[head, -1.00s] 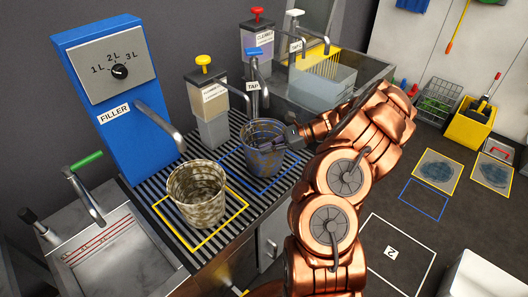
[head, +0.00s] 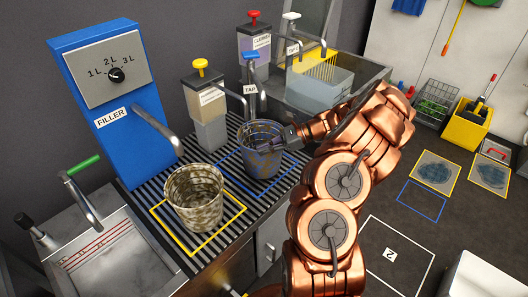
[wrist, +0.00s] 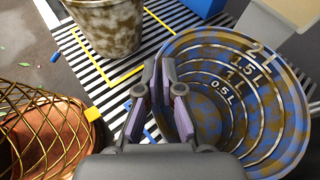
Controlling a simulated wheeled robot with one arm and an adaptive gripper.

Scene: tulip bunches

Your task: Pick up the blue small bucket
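The blue small bucket (head: 262,165), rust-stained, stands upright on the striped grate inside a blue outline. In the wrist view the bucket (wrist: 250,110) shows its inside with litre rings on the right. My gripper (wrist: 157,75) is at the bucket's near rim, one finger inside the wall and one outside. A gap shows between the fingers, so it looks partly open; contact with the wall cannot be made out. In the head view my gripper (head: 288,138) reaches the rim from the right, and its fingertips are partly hidden.
A second stained bucket (head: 195,197) stands left in a yellow outline and shows in the wrist view (wrist: 110,25). The blue filler (head: 105,110), yellow-topped dispenser (head: 208,110) and tap (head: 251,75) stand behind. A sink (head: 345,85) is at the back right.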

